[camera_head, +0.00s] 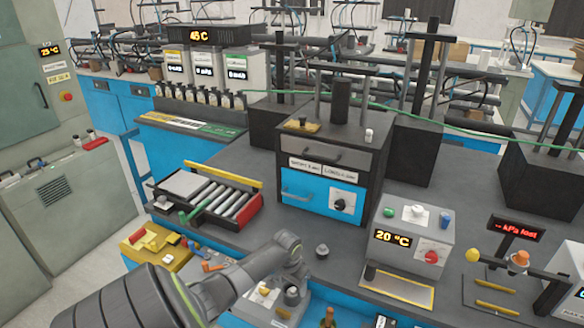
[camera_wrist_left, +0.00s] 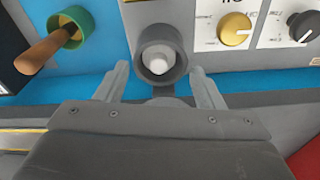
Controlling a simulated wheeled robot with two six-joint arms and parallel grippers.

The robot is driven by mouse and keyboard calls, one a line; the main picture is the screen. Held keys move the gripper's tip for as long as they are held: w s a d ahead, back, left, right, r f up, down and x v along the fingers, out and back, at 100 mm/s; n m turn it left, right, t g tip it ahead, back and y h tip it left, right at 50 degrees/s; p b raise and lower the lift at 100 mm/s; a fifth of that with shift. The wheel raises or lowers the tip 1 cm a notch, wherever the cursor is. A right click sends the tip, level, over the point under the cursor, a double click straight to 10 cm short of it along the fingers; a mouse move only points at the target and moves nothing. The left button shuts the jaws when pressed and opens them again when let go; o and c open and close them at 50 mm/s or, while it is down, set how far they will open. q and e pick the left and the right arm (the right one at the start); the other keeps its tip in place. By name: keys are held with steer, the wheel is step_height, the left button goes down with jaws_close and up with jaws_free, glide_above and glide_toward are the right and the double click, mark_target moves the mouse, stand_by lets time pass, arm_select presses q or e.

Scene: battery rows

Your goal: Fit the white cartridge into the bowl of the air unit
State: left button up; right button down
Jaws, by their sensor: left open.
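In the left wrist view a dark grey round bowl (camera_wrist_left: 163,82) sits on a light panel, with a white rounded piece (camera_wrist_left: 157,60), which looks like the cartridge, inside it. How deep the white piece sits cannot be told. My left gripper (camera_wrist_left: 163,78) is open, with one finger on each side of the bowl and none visibly closed on it. In the head view my left gripper (camera_head: 297,278) is low in the middle, by the light panel (camera_head: 282,312) at the bench's front. The bowl is small and partly hidden there. My right gripper is not in view.
A green ring with a wooden handle (camera_wrist_left: 68,28) is left of the bowl in the wrist view; a yellow knob (camera_wrist_left: 235,28) is right. A small grey cylinder (camera_head: 322,251) stands behind the gripper. A drawer cabinet (camera_head: 325,160) and a 20 °C unit (camera_head: 400,233) stand farther back.

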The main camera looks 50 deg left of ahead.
arm_select(q)
step_height(320, 180, up, 17)
steer(key=s+b, duration=0.1)
steer(key=s, duration=0.1)
steer(key=shift+d+r, duration=0.15)
steer(key=shift+d, duration=0.1)
stand_by(0.7)
